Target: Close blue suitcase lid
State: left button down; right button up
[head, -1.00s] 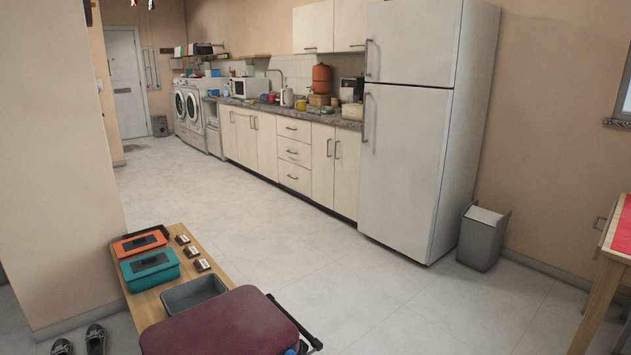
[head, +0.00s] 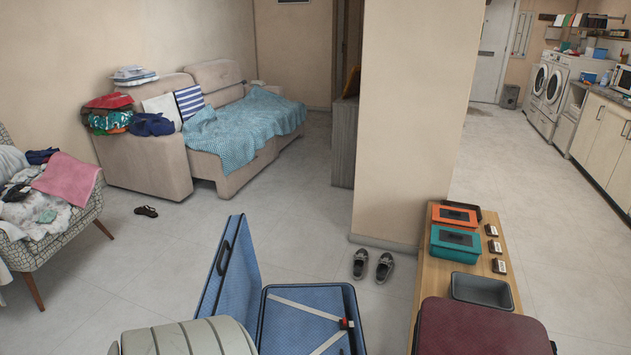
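The blue suitcase stands open at the bottom centre of the head view. Its lid (head: 230,275) is raised and tilted on the left side, with a dark handle on its edge. Its base (head: 306,303) lies to the right of the lid, with pale crossed straps and a small red buckle over a blue lining. The lower part of the suitcase is cut off by the frame and partly hidden by a pale ribbed case in front. Neither of my grippers shows in the view.
The pale ribbed case (head: 190,338) is in front of the suitcase. A wooden bench (head: 433,275) on the right bears orange and teal boxes, a grey tray (head: 482,290) and a maroon case (head: 480,328). Shoes (head: 373,266) lie on the floor behind. Open floor lies towards the sofa (head: 215,150).

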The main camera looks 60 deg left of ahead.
aim_at(233, 287)
jog(key=u, duration=2.55)
